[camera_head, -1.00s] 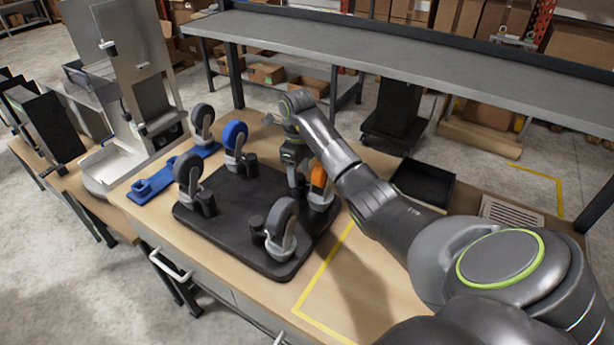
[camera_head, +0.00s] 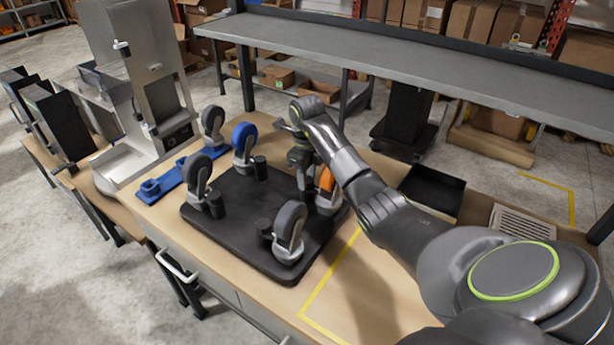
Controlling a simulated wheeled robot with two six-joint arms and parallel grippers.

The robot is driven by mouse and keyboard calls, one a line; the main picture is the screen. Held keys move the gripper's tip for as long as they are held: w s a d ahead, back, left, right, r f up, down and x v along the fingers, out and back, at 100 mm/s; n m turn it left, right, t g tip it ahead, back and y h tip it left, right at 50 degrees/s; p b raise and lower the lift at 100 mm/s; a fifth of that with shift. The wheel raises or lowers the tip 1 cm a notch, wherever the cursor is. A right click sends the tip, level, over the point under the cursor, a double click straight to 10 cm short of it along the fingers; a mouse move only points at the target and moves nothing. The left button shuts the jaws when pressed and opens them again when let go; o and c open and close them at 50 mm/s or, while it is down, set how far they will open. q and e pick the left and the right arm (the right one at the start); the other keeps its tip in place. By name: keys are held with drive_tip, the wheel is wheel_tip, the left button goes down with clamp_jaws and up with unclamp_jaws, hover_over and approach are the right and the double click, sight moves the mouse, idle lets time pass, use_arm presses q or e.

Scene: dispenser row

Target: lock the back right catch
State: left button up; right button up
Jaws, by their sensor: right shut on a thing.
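A black base plate (camera_head: 234,222) lies on the wooden bench with several casters standing on it. The blue-wheeled caster (camera_head: 243,141) is at the back left, and grey-wheeled casters stand at the left (camera_head: 198,178) and the front (camera_head: 290,228). The orange-wheeled caster (camera_head: 327,181) is at the back right, partly hidden by my arm. Short black catches stand beside the blue caster (camera_head: 260,168), the left caster (camera_head: 216,205) and the front caster (camera_head: 264,228). My right gripper (camera_head: 302,190) points down beside the orange caster, shut on the back right catch, which it mostly hides. My left gripper is out of view.
A blue rack (camera_head: 160,186) with a loose grey caster (camera_head: 212,121) lies behind the plate at the left. A black tray (camera_head: 433,190) and a vent grille (camera_head: 522,222) are at the right. A metal dispenser stand (camera_head: 150,70) rises at the back left.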

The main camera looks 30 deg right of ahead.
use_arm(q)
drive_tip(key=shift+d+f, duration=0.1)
use_arm(e)
drive_tip(key=shift+m, duration=0.3)
drive_tip(key=o, duration=1)
